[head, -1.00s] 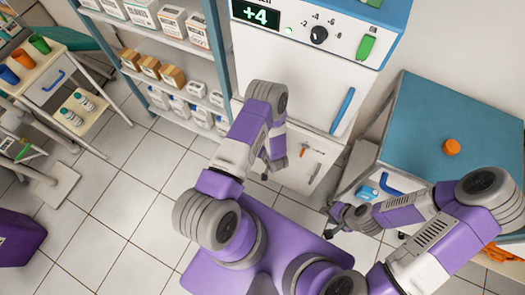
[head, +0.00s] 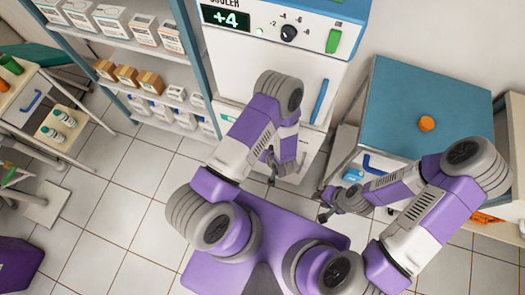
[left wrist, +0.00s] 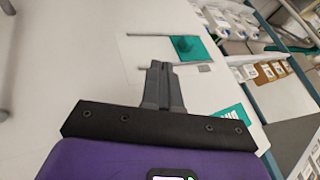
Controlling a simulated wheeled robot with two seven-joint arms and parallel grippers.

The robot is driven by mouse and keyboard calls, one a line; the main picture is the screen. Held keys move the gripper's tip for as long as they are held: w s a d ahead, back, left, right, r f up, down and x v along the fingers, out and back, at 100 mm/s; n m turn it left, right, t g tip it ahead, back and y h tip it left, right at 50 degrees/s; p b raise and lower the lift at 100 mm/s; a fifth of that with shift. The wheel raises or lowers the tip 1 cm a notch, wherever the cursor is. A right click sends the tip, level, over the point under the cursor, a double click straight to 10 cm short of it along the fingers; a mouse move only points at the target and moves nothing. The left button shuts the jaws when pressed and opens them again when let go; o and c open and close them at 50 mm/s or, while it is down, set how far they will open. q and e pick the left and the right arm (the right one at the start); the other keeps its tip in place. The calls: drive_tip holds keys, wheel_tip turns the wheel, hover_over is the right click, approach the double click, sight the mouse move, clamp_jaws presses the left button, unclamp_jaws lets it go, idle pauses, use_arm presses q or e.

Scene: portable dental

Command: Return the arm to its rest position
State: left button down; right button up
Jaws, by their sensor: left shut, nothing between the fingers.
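My left arm folds up and back down in the head view, and its gripper (head: 272,166) hangs in front of the white cooler (head: 265,55), small and partly hidden by the forearm. In the left wrist view the left gripper's fingers (left wrist: 159,80) lie together with nothing between them. My right arm is bent at the right of the head view. Its gripper (head: 325,207) is low beside the blue-topped cabinet (head: 400,85), empty as far as I see. Its dark fingers are too small to judge their gap.
A shelf rack (head: 125,45) with boxes and bottles stands at the back left. A trolley (head: 70,120) with bottles is at far left. An orange object (head: 426,123) sits on the cabinet. Open tiled floor (head: 130,205) lies left of my body.

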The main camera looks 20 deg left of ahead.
idle(0.6)
use_arm(q)
drive_tip(key=s+d+r+g+h, duration=0.3)
drive_tip(key=s+d+r+h, duration=0.3)
drive_tip(key=s+h, duration=0.3)
drive_tip(key=shift+s+d+r+n+g+h, duration=0.2)
drive_tip(key=shift+s+d+n+g+h, duration=0.15)
drive_tip(key=shift+d+h, duration=0.35)
